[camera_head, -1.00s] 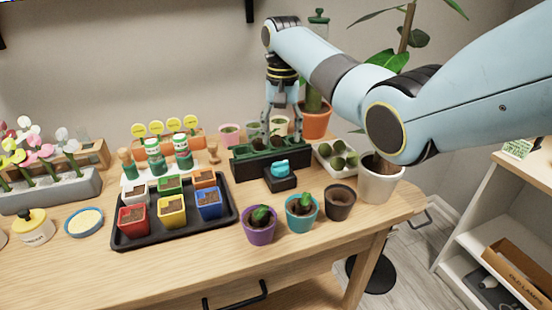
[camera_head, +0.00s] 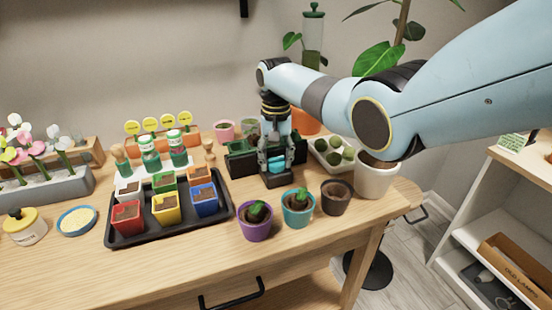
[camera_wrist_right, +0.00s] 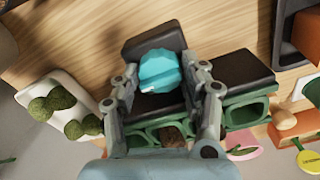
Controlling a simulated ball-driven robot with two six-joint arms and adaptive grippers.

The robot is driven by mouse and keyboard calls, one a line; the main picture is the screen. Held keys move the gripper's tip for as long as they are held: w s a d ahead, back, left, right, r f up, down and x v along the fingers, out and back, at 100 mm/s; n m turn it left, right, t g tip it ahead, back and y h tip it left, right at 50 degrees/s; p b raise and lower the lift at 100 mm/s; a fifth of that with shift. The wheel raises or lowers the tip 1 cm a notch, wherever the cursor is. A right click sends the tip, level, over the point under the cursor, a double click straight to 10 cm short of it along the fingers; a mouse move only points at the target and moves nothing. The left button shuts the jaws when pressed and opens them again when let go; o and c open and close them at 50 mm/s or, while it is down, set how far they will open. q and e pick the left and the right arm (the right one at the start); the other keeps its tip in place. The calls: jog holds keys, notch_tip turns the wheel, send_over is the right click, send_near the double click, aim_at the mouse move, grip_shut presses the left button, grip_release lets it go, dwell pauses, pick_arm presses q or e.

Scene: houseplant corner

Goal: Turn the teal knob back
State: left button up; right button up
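The teal knob (camera_wrist_right: 160,71) sits on a small black base (camera_wrist_right: 150,44) in front of the dark planter box (camera_wrist_right: 238,74) with green cups. In the right wrist view the knob lies between the two fingers of my right gripper (camera_wrist_right: 160,85), which are spread apart with the knob near their tips. I cannot tell whether the fingers touch it. In the head view my right gripper (camera_head: 277,166) points down over the knob and hides most of it. My left gripper is not in view.
A black tray (camera_head: 118,238) of coloured pots lies to the left. A purple pot (camera_head: 255,225), a teal pot (camera_head: 298,210) and a dark pot (camera_head: 336,199) stand at the front. A white tray (camera_head: 325,158) of round cacti and a white pot (camera_head: 375,180) stand to the right.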

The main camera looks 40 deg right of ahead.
jog(key=c, duration=0.4)
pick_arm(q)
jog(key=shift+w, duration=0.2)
pick_arm(e)
jog(key=shift+c, duration=0.4)
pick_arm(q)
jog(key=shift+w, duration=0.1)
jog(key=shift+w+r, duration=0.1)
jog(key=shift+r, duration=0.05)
pick_arm(e)
jog(key=shift+n, duration=0.3)
jog(key=shift+n+p, duration=0.35)
jog(key=shift+n, duration=0.05)
jog(key=n+p, duration=0.1)
jog(key=n, duration=0.2)
jog(key=n+p, duration=0.1)
jog(key=n, duration=0.4)
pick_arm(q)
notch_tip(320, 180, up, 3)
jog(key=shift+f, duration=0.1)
pick_arm(e)
jog(key=n, duration=0.5)
jog(key=shift+f+n, duration=0.1)
jog(key=shift+n, duration=0.2)
